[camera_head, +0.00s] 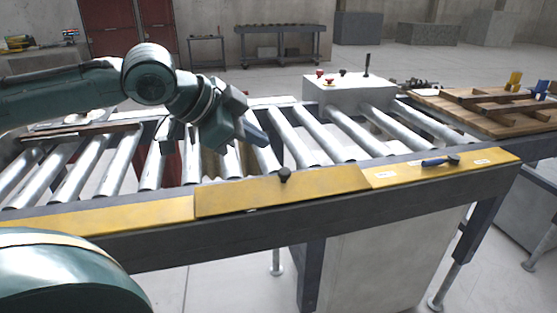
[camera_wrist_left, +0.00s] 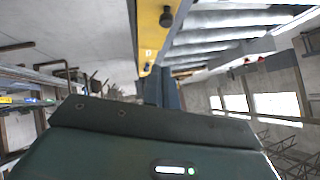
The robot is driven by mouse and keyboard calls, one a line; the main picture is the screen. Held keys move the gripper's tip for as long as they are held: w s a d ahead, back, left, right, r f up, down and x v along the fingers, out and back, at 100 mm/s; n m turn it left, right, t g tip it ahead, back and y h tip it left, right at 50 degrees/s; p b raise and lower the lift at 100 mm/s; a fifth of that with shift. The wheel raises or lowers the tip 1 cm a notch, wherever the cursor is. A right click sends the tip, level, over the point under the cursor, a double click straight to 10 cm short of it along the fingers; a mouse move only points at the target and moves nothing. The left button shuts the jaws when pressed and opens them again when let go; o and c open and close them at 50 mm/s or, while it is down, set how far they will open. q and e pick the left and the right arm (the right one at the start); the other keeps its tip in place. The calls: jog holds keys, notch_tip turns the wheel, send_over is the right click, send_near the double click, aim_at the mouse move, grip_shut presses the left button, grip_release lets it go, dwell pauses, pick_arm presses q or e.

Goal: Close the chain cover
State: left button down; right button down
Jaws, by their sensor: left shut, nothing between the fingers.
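The chain cover (camera_head: 285,191) is the yellow middle panel on the conveyor's front rail, with a black knob (camera_head: 285,175) standing on it. Cover (camera_wrist_left: 150,40) and knob (camera_wrist_left: 166,17) also show in the left wrist view. My left gripper (camera_head: 258,136) is above the rollers, behind and left of the knob, apart from the cover. Its fingers (camera_wrist_left: 161,90) are shut and empty. My right gripper is out of view.
Steel rollers (camera_head: 290,138) run behind the cover. A grey control box (camera_head: 348,95) with red and black knobs stands on the far side. A wooden pallet (camera_head: 480,112) is at right.

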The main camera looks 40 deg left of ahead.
pick_arm(q)
jog(key=b, duration=0.2)
send_over(278, 191)
jog(key=f, duration=0.7)
jog(key=shift+s+d, duration=0.2)
jog(key=shift+w+a+f, duration=0.15)
jog(key=shift+a+f, duration=0.05)
jog(key=shift+f, duration=0.3)
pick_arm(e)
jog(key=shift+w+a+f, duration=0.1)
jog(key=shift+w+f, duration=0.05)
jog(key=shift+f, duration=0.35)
